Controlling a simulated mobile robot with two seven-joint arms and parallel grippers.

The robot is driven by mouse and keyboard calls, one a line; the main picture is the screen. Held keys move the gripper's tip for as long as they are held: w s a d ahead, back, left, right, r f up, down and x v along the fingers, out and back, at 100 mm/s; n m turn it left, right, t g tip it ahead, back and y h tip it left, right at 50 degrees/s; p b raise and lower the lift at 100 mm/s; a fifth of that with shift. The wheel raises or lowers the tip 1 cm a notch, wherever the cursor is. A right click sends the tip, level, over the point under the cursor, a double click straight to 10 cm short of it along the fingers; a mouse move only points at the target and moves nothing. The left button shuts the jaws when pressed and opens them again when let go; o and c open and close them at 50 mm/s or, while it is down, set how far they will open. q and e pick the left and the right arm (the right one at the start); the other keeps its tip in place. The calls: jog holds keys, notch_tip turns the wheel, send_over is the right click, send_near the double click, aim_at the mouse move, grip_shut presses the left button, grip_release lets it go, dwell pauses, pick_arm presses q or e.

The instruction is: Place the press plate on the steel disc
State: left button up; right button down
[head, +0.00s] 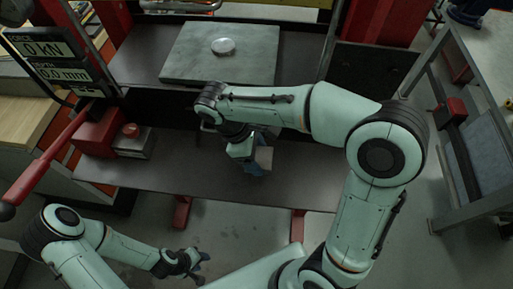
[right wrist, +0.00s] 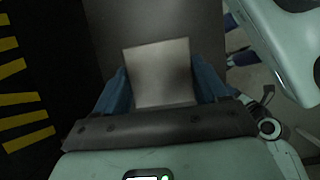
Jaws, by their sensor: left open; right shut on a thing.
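The steel disc (head: 223,46) is a small, shiny round piece lying flat on a large grey square plate (head: 190,60) at the top of the head view. The press plate (head: 264,157) is a pale grey square block held by my right gripper (head: 257,167), in front of the grey plate and lower in the picture. In the right wrist view the press plate (right wrist: 158,72) sits between the blue fingers of the right gripper (right wrist: 160,88), which are shut on it. My left gripper (head: 197,264) is open and empty, low over the floor.
A dark lower shelf (head: 200,180) lies under and around the right gripper. Red press frame posts (head: 367,18) flank the grey plate. A red lever (head: 48,165), a red box (head: 100,132) and a readout panel (head: 45,48) stand at left. A metal table (head: 480,150) is at right.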

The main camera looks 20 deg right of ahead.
jog(key=f, duration=0.3)
jog(key=shift+w+f, duration=0.2)
jog(key=shift+f, duration=0.2)
jog(key=shift+s+f, duration=0.1)
jog(key=shift+f, duration=0.2)
jog(key=shift+f, duration=0.15)
jog(key=shift+c, duration=0.2)
grip_release()
jog(key=shift+b, duration=0.3)
